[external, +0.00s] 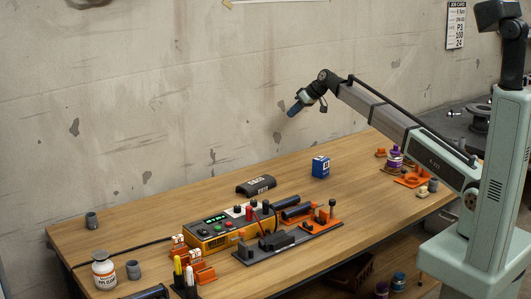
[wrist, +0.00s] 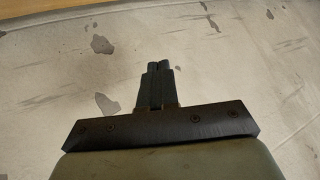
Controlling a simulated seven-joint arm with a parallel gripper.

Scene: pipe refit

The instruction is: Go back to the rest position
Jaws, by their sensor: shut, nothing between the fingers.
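My gripper (external: 293,110) is raised high above the back of the wooden table, in front of the concrete wall. Its fingers point down and to the left in the external view. In the wrist view my gripper (wrist: 159,65) is shut, with its two fingertips together and nothing between them. The gripper touches nothing.
Below on the wooden table (external: 340,210) stand a blue box (external: 321,167), a black cover (external: 256,186), a yellow tester (external: 215,230) and a dark fixture (external: 288,241). A white bottle (external: 104,270) stands at the front left. Orange holders (external: 411,180) sit at the right. The air around the gripper is clear.

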